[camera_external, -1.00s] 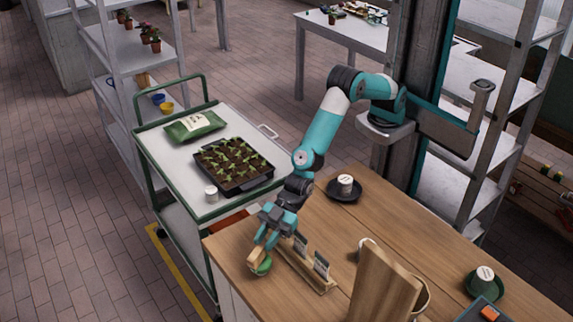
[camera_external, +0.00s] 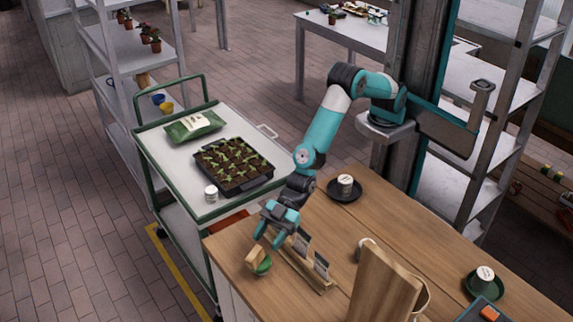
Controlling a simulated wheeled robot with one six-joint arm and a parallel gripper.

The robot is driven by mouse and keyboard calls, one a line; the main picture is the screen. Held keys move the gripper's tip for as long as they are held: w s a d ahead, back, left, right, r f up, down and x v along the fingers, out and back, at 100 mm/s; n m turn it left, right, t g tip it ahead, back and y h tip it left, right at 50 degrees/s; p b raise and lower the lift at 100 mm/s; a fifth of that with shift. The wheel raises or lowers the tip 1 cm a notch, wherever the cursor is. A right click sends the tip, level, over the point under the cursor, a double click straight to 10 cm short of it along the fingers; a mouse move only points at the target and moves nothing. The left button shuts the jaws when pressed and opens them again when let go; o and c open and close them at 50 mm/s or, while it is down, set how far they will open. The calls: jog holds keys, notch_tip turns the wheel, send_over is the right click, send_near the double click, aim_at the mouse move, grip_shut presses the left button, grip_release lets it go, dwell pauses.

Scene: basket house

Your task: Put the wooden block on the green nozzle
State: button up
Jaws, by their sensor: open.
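The wooden block (camera_external: 256,257) is a small light-brown piece near the table's front left corner. It sits against the green nozzle (camera_external: 264,267), which shows at its right and lower side. The block appears to rest on the nozzle, tilted, but the contact is too small to make out fully. My gripper (camera_external: 267,241) is open and empty, just above and slightly to the right of the block, apart from it.
A wooden rack with upright cards (camera_external: 311,264) stands close to the right of my gripper. A wooden board (camera_external: 381,287) stands farther right. A black saucer with a white pot (camera_external: 345,187) is behind. A trolley (camera_external: 223,203) borders the table's left edge.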

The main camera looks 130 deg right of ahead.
jog(key=r+b+v, duration=0.1)
jog(key=b+v, duration=0.4)
jog(key=v, duration=1.1)
jog(key=s+a+r+g+y, duration=0.1)
jog(key=s+g, duration=0.4)
jog(key=s, duration=0.9)
jog(key=shift+a+r+g, duration=0.4)
jog(key=shift+a, duration=0.45)
jog(key=shift+o, duration=0.8)
jog(key=s+d+n+g+h, duration=0.1)
jog(key=s+g, duration=0.5)
jog(key=s, duration=1.4)
jog(key=shift+s+d+n+g, duration=0.3)
jog(key=shift+d+n+g, duration=0.1)
jog(key=shift+d, duration=0.2)
jog(key=shift+r, duration=0.15)
jog(key=shift+w, duration=0.1)
